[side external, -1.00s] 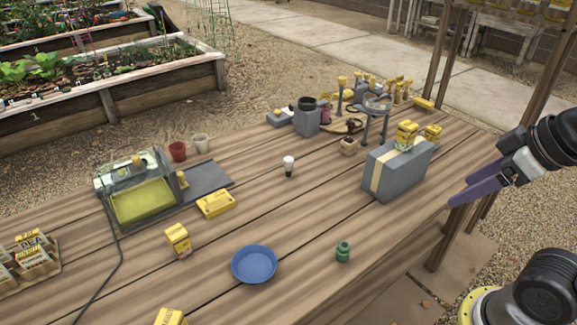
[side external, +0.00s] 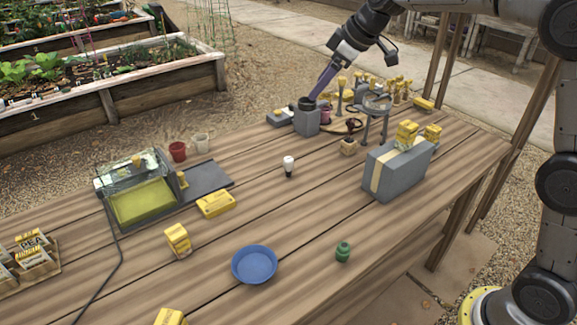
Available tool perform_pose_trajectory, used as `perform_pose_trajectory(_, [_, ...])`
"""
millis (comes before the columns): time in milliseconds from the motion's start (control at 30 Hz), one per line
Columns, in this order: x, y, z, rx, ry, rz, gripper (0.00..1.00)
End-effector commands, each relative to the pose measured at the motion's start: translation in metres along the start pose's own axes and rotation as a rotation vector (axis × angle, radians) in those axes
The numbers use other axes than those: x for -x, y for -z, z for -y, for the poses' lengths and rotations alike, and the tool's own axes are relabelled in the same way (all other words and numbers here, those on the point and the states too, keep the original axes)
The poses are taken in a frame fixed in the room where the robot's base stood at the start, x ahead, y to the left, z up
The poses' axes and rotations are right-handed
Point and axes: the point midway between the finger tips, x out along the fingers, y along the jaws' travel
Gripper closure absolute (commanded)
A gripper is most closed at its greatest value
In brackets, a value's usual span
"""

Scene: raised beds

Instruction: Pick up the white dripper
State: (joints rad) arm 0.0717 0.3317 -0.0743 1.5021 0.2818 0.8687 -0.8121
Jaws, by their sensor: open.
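A small white piece with a dark lower part (side external: 289,165) stands upright near the middle of the wooden table; it is the likeliest white dripper, but it is too small to be sure. My gripper (side external: 315,97) has purple fingers and reaches down from the upper right. Its tips show at the dark round top of a grey block (side external: 306,122) at the back of the table; I cannot tell whether they touch it. The fingers overlap in this view, and I see nothing held between them. The gripper is well behind and apart from the white piece.
A ring stand (side external: 377,105) and a grey case (side external: 399,172) with yellow packs stand to the right. A clear-lidded box (side external: 143,198), red cup (side external: 178,151) and whitish cup (side external: 200,143) are left. A blue bowl (side external: 254,264) and green bottle (side external: 343,251) stand in front.

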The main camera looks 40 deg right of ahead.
Motion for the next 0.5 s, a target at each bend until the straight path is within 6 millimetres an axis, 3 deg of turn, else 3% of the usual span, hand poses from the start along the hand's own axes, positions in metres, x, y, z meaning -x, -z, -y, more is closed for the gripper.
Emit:
perform_pose_trajectory(33, [-0.027, 0.001, -0.010, -0.004, 0.016, 0.016, 0.26])
perform_pose_trajectory(100, [-0.059, 0.000, -0.020, -0.013, 0.036, 0.034, 0.26])
perform_pose_trajectory(300, [-0.138, -0.023, -0.036, -0.058, 0.089, 0.102, 0.26])
perform_pose_trajectory(500, [-0.175, -0.048, -0.034, -0.081, 0.126, 0.158, 0.26])
